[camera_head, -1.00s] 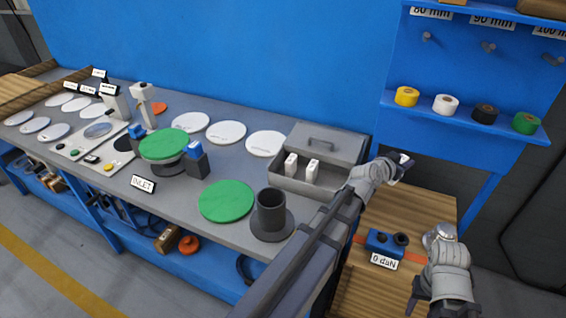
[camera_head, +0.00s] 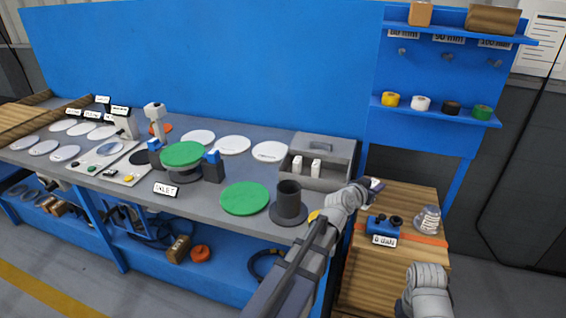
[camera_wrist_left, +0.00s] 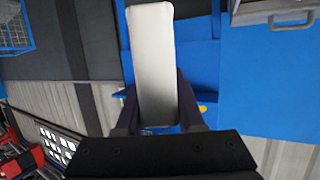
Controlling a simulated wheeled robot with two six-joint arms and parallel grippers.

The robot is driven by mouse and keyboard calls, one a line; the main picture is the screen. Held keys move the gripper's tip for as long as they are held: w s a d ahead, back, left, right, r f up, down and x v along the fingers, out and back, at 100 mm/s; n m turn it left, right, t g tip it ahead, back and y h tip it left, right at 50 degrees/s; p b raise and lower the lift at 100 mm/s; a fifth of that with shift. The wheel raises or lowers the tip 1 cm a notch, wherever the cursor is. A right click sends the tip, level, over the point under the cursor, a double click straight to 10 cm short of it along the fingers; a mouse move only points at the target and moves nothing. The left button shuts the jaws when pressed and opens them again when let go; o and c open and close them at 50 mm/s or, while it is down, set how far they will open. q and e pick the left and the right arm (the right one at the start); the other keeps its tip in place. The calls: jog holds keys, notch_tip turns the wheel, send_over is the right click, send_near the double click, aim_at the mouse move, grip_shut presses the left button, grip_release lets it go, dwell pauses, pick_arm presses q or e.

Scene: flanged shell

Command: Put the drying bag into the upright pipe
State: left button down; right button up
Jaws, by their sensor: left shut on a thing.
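The upright pipe (camera_head: 289,203) is a dark grey open tube on a round flange, standing near the front right edge of the grey bench. My left gripper (camera_head: 373,187) is right of the pipe, beyond the bench's right end and apart from the pipe. It is shut on a pale, flat drying bag (camera_wrist_left: 153,65), which sticks out lengthwise from between the fingers in the left wrist view. In the head view the held bag is too small to make out clearly. My right arm shows at the bottom right, but its gripper fingers are out of the picture.
A grey open box (camera_head: 322,178) with two white packets stands behind the pipe. A green disc (camera_head: 245,198) lies left of it. The wooden table (camera_head: 390,275) at right holds a blue device (camera_head: 383,228) and a clear ribbed dome (camera_head: 428,219).

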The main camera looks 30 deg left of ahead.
pick_arm(q)
jog(key=s+a+r+n+y+p, duration=0.1)
jog(key=a+n+y, duration=0.1)
jog(key=a, duration=1.2)
jog(key=s+a+r+n+y+p, duration=0.1)
jog(key=a+r+n+y+p, duration=0.1)
jog(key=a, duration=1.2)
jog(key=shift+s+a+n+y, duration=0.2)
jog(key=shift+s+n+y, duration=0.25)
jog(key=shift+y, duration=0.75)
jog(key=shift+w, duration=0.1)
notch_tip(320, 180, down, 9)
jog(key=b, duration=0.8)
jog(key=shift+b, duration=0.4)
jog(key=shift+r, duration=0.1)
jog(key=shift+c, duration=2.2)
grip_release()
